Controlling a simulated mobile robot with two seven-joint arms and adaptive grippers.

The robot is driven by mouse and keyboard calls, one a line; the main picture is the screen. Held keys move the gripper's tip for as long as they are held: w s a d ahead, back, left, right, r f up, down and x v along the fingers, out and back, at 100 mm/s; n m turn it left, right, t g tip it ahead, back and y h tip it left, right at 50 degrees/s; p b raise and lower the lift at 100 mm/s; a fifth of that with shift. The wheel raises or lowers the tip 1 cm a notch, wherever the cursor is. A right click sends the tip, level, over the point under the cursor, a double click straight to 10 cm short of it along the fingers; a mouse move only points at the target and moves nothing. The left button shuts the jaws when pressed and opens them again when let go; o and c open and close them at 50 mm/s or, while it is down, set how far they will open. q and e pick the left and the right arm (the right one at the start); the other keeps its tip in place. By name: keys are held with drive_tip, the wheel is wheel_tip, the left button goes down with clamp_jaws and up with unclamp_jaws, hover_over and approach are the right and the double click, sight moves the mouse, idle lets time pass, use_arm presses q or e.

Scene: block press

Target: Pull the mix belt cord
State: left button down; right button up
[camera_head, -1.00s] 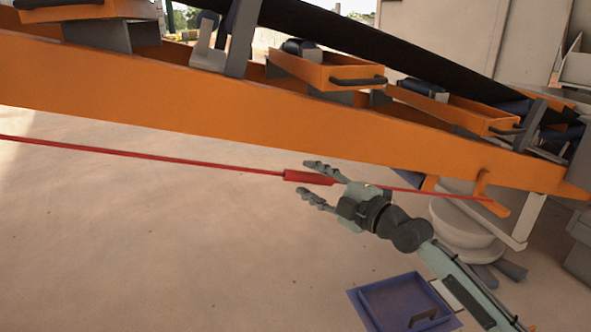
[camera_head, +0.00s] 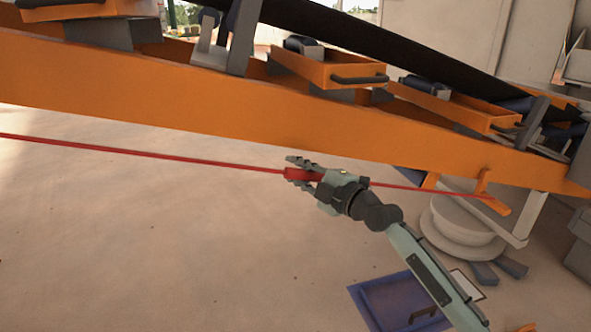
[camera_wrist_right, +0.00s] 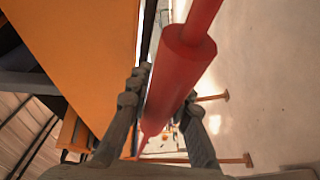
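The red cord (camera_head: 150,154) runs beside the orange conveyor beam, from the left edge to a bracket at the right. A thicker red handle (camera_head: 298,174) sits on it. My right gripper (camera_head: 297,172) is at this handle, with one finger on each side and the handle between them. In the right wrist view the handle (camera_wrist_right: 172,88) passes between the two fingers (camera_wrist_right: 165,105), which stand apart close to its sides. I cannot tell if they touch it. My left gripper is not in view.
The long orange conveyor beam (camera_head: 200,95) slopes across just above the cord and is near the fingers. Orange trays (camera_head: 325,70) sit on it. A blue square tray (camera_head: 385,300) lies on the floor under my right arm. The floor left of the gripper is clear.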

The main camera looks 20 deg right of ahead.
sight(303, 179)
clamp_jaws()
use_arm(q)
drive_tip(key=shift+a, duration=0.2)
